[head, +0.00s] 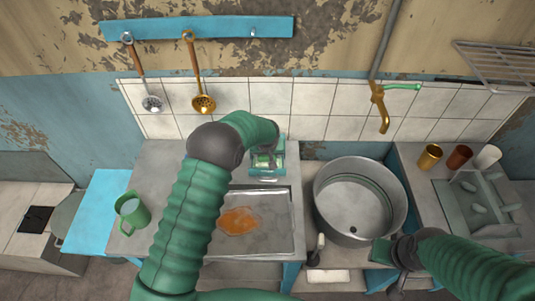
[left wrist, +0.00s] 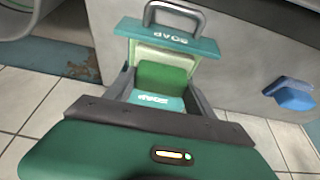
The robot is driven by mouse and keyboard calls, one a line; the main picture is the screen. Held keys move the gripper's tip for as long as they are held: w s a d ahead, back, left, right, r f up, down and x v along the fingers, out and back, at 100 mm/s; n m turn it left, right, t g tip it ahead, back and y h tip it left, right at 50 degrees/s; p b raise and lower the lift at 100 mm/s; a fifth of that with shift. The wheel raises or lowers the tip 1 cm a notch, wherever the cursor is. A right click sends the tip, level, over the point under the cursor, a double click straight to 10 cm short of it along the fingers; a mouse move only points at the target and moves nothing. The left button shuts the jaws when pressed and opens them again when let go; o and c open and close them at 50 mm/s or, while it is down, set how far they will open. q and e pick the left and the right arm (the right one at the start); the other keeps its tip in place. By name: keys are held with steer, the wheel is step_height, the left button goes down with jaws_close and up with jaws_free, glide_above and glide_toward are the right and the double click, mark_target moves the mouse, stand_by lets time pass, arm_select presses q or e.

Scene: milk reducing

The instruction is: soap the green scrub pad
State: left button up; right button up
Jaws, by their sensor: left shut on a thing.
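The green scrub pad (left wrist: 165,76) shows in the left wrist view between the fingers of my left gripper (left wrist: 162,88), which is shut on it. The pad is at a teal soap holder (left wrist: 168,37) marked SOAP, with a metal handle and a pale block beside the pad. Whether the pad touches the block is unclear. In the head view, the soap holder (head: 266,170) stands at the back of the counter against the tiles; my forearm and wrist partly hide my left gripper (head: 265,150). My right gripper (head: 388,252) is by the pot's lower right; its fingers are unclear.
A metal tray (head: 280,247) with an orange stain lies in front of the soap holder. A large steel pot (head: 322,205) stands right of it. A green mug (head: 131,212) is at left. Cups (head: 459,156) and a rack (head: 450,205) are at right. A brass tap (head: 378,105) juts from the wall.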

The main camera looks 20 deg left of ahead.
arm_select(q)
steer(key=shift+r+p, duration=2.1)
steer(key=shift+r, duration=1.35)
